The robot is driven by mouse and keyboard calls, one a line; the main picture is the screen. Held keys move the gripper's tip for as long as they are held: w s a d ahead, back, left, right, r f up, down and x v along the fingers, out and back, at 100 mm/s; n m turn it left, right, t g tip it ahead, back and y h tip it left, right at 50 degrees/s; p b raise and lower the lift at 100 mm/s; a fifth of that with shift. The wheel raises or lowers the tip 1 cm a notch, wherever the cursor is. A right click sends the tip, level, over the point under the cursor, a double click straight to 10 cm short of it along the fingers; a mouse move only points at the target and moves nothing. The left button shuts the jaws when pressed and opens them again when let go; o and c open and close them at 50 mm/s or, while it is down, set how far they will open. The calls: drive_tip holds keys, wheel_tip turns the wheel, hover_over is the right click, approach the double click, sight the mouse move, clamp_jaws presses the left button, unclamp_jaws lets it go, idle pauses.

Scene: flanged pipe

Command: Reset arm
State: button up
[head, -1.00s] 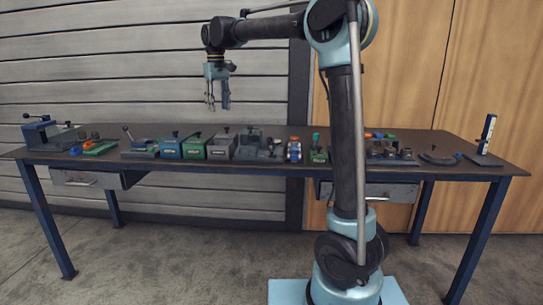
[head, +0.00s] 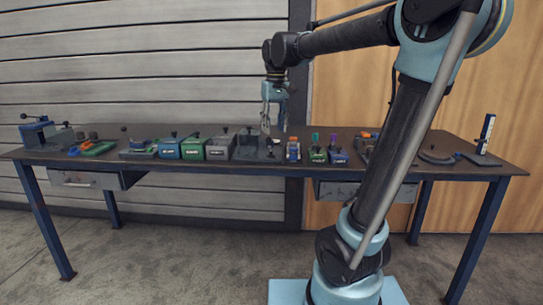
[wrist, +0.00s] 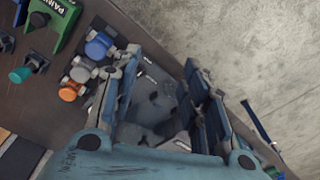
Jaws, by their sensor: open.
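My arm reaches left over the workbench (head: 330,133), with its upper links leaning to the right. My gripper (head: 271,133) hangs downward over the middle of the bench, in front of the grey fixtures. In the wrist view my gripper (wrist: 160,72) has its two fingers apart, with no held object visible between them. I cannot tell how high the fingertips are above the bench top. A small part with blue and orange pieces (head: 293,149) stands just right of the gripper. In the wrist view its blue piece (wrist: 97,47) and orange piece (wrist: 70,92) lie left of the fingers.
A blue box (head: 170,147), a green box (head: 194,148) and grey boxes stand left of the gripper. A vise (head: 42,133) is at the far left end. Small green and blue holders (head: 328,154) stand to the right. A blue upright stand (head: 487,135) is at the right end.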

drive_tip(key=s+d+f+m, duration=0.2)
drive_tip(key=s+d+f, duration=0.7)
drive_tip(key=s+f, duration=0.2)
drive_tip(key=s+d+f+m+t, duration=0.1)
drive_tip(key=s+d+f+m, duration=0.1)
drive_tip(key=s+d+f, duration=0.7)
wheel_tip(320, 180, down, 6)
drive_tip(key=s, duration=0.2)
drive_tip(key=shift+s+r+m, duration=0.25)
drive_tip(key=shift+s+m, duration=0.15)
drive_tip(key=shift+w+d+f, duration=0.1)
drive_tip(key=shift+w+f, duration=0.1)
drive_tip(key=shift+w, duration=0.25)
